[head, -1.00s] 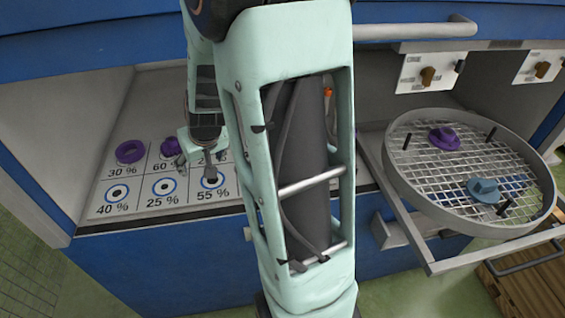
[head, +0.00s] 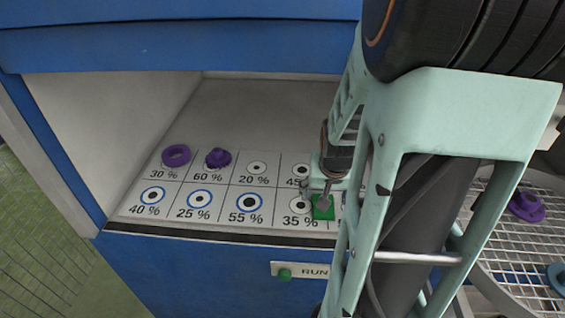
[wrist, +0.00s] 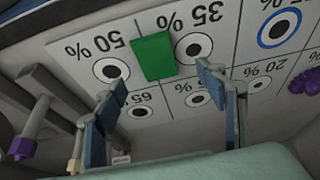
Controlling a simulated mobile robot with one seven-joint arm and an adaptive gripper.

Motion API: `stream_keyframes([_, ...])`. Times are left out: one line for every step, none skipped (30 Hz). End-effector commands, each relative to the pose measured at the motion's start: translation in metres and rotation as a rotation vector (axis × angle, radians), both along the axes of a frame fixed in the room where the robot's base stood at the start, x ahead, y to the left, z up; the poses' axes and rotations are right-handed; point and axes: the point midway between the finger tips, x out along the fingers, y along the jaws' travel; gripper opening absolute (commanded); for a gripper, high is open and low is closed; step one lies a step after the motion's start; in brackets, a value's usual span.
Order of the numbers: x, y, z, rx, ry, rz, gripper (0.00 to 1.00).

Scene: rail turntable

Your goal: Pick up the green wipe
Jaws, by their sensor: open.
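The green wipe (head: 323,207) is a small flat green piece on the printed panel, beside the 35 % spot. In the wrist view the wipe (wrist: 153,56) lies between the 50 % and 35 % circles, partly covering the 35 % cell. My gripper (wrist: 161,80) is open, with its two blue-padded fingers apart and nothing between them. The wipe shows just beyond the fingertips, between their lines. In the head view my gripper (head: 317,192) is over the wipe and partly hides it; whether it touches is unclear.
A purple ring (head: 176,155) sits at 30 % and a purple knobbed piece (head: 217,158) at 60 %. The recess has side walls and a front edge. A mesh turntable (head: 510,240) on the right carries a purple piece (head: 526,206) and a blue piece (head: 557,277).

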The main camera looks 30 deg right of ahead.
Motion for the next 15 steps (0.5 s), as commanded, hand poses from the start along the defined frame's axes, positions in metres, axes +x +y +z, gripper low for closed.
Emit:
stream_keyframes([0.002,-0.001,-0.011,0.001,0.001,0.001,0.65])
stream_keyframes([0.003,-0.002,-0.013,0.001,0.001,0.001,0.65])
stream_keyframes([0.004,-0.003,-0.015,0.0,0.0,0.001,0.65])
stream_keyframes([0.005,-0.003,-0.016,0.0,0.0,0.0,0.65])
stream_keyframes([0.005,-0.004,-0.017,0.0,0.0,0.0,0.65])
stream_keyframes([0.006,-0.004,-0.019,0.0,0.0,0.0,0.65])
stream_keyframes([0.006,-0.005,-0.021,0.001,0.001,0.0,0.65])
stream_keyframes([0.007,-0.006,-0.024,0.001,0.001,0.0,0.65])
stream_keyframes([0.008,-0.008,-0.029,0.002,0.0,-0.001,0.65])
stream_keyframes([0.009,-0.009,-0.034,0.002,0.0,-0.001,0.65])
stream_keyframes([0.01,-0.011,-0.039,0.001,0.0,0.0,0.65])
stream_keyframes([0.012,-0.014,-0.046,0.002,0.0,-0.001,0.65])
stream_keyframes([0.013,-0.015,-0.05,0.002,0.001,0.0,0.65])
stream_keyframes([0.014,-0.016,-0.054,0.002,0.001,0.002,0.65])
stream_keyframes([0.016,-0.016,-0.058,0.001,0.0,0.003,0.65])
